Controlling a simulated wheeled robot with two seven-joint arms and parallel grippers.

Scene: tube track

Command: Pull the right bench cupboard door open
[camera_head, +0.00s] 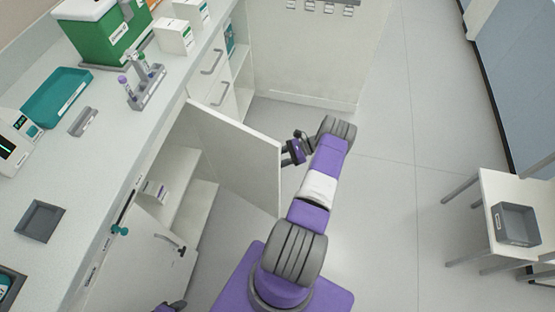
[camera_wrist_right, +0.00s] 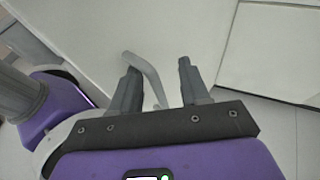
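The right bench cupboard door (camera_head: 235,145) stands swung out wide from the bench in the head view, with the shelves inside the cupboard (camera_head: 189,205) exposed. My right gripper (camera_head: 290,152) is beside the door's outer face, near its free edge. In the right wrist view, the gripper (camera_wrist_right: 158,80) has its fingers spread, with the grey bar handle (camera_wrist_right: 148,72) close to the left finger and partly behind it. I cannot tell whether they touch. Only a dark piece of my left gripper (camera_head: 172,306) shows at the bottom edge; its fingers cannot be made out.
The left cupboard door (camera_head: 145,262) with its handle appears shut. The bench top (camera_head: 100,150) holds a tube rack (camera_head: 148,92), a teal tray (camera_head: 60,97) and boxes. A white table (camera_head: 515,185) with a grey bin stands at right. Floor between is clear.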

